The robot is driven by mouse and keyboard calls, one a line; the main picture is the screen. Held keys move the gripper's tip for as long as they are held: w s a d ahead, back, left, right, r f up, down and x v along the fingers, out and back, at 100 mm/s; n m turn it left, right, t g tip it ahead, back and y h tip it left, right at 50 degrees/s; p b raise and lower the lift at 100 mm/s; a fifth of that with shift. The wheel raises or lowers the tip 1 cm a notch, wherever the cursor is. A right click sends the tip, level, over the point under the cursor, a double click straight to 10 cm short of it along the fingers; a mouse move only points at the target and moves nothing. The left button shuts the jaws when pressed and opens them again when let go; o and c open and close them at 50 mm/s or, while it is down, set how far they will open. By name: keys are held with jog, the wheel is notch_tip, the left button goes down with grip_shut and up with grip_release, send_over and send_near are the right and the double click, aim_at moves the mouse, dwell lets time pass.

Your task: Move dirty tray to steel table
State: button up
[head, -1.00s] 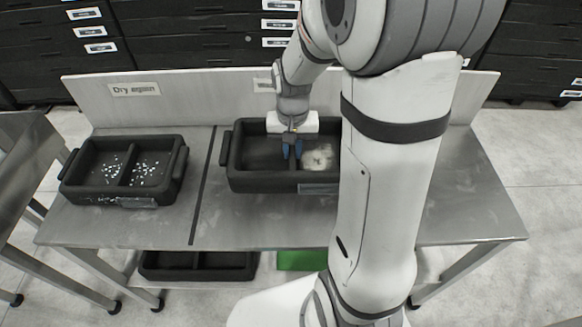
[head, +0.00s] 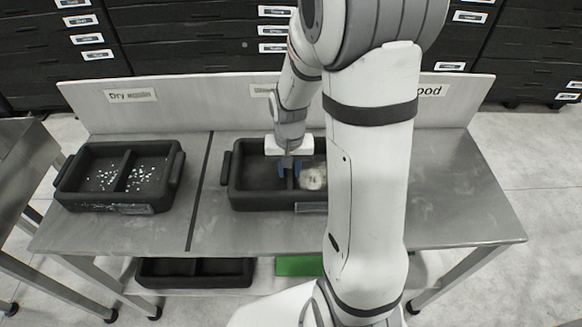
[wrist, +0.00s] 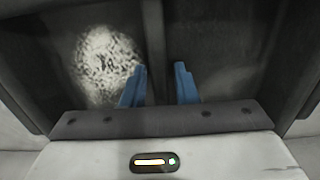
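A black two-compartment tray (head: 243,199) sits on the steel table, in the middle section, with a pale whitish patch (head: 313,179) in its right compartment. My gripper (head: 290,169) reaches down into this tray from above. In the wrist view its blue fingers (wrist: 159,88) are apart, one on each side of the tray's dark central divider (wrist: 154,45), with a visible gap between them. The pale patch lies beside the left finger there. Whether the fingers touch the divider cannot be told. My arm hides the tray's right end.
A second black tray (head: 75,202) with white specks stands on the left section under the "Dry again" sign (head: 131,96). The table's right part (head: 455,200) is bare. A black tray (head: 195,281) and a green object (head: 298,265) are below. Another steel table (head: 20,165) is at far left.

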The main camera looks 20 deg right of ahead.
jog(key=shift+o, duration=0.9)
jog(key=shift+r, duration=0.25)
notch_tip(320, 180, up, 11)
jog(key=p, duration=0.1)
jog(key=s+a+r+n+t, duration=0.2)
jog(key=s+r, duration=0.3)
jog(key=s, duration=0.8)
jog(key=shift+s+a+r+n, duration=0.2)
jog(key=shift+a+n, duration=0.1)
jog(key=shift+n, duration=0.5)
